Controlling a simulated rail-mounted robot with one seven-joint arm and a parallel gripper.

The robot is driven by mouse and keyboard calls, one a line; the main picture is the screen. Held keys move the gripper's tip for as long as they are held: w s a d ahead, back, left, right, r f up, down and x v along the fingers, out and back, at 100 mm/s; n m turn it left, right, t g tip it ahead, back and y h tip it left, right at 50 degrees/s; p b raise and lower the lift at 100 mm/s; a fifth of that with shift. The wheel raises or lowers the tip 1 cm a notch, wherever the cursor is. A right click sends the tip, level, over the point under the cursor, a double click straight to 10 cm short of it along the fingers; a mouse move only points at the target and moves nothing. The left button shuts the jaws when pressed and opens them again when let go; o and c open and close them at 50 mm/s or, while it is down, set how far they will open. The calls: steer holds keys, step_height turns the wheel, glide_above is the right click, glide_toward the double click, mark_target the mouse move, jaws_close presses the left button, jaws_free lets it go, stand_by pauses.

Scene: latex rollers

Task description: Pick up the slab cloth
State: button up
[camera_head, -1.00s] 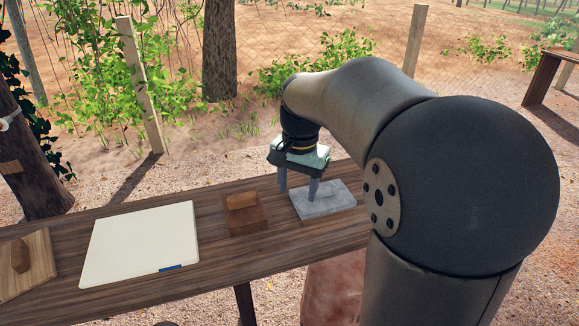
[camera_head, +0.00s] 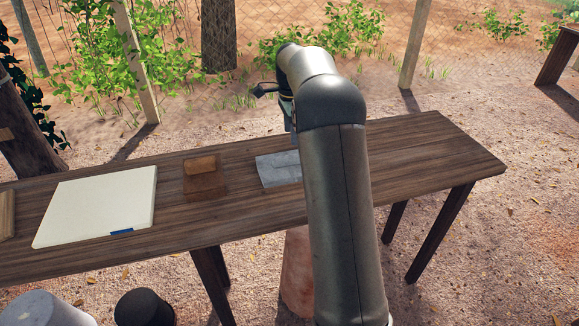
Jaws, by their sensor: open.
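My gripper (camera_head: 292,135) is open above the far right part of the grey piece, mostly hidden by my own arm. Only one finger shows, pointing down, and I cannot tell whether it touches the grey piece.
A brown block (camera_head: 206,187) with a smaller lighter brown block (camera_head: 200,165) on top stands left of the grey piece. A cream board (camera_head: 95,205) with a blue mark lies farther left. The table's (camera_head: 430,160) right end is clear. Dark and grey rounded objects stand below in front.

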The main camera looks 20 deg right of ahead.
glide_above(289, 156)
steer(key=f, duration=0.4)
steer(key=shift+s+d+f, duration=0.1)
steer(key=shift+d, duration=0.25)
steer(key=f, duration=0.5)
steer(key=shift+a+f+p, duration=0.1)
steer(key=shift+a+p, duration=0.2)
steer(key=shift+p, duration=0.1)
steer(key=c, duration=1.1)
